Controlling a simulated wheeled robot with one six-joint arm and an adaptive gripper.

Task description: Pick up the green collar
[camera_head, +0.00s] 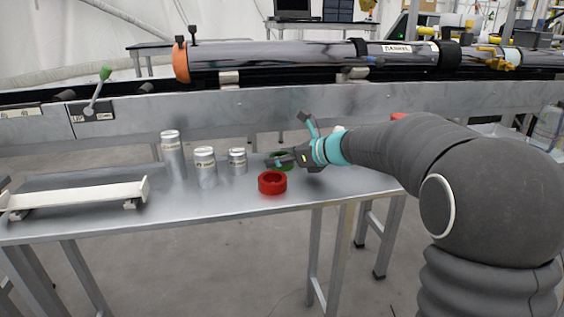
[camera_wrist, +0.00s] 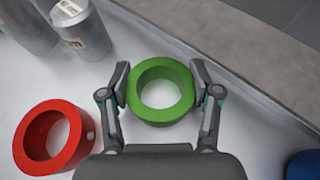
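The green collar (camera_wrist: 161,112) is a thick ring lying flat, its open centre showing the metal table below. My gripper (camera_wrist: 161,85) is around it in the wrist view, one finger at its left side and one at its right, both pads against its outer wall with no clear gap. The collar seems to be at table level. In the head view the green collar (camera_head: 284,157) is partly hidden behind my gripper (camera_head: 284,162).
A red collar (camera_wrist: 47,137) lies just left of my gripper in the wrist view. Silver cans (camera_head: 205,167) stand further left on the table (camera_head: 225,205). A white rail-like piece (camera_head: 80,195) lies at the left end. A blue object (camera_wrist: 303,165) shows at lower right.

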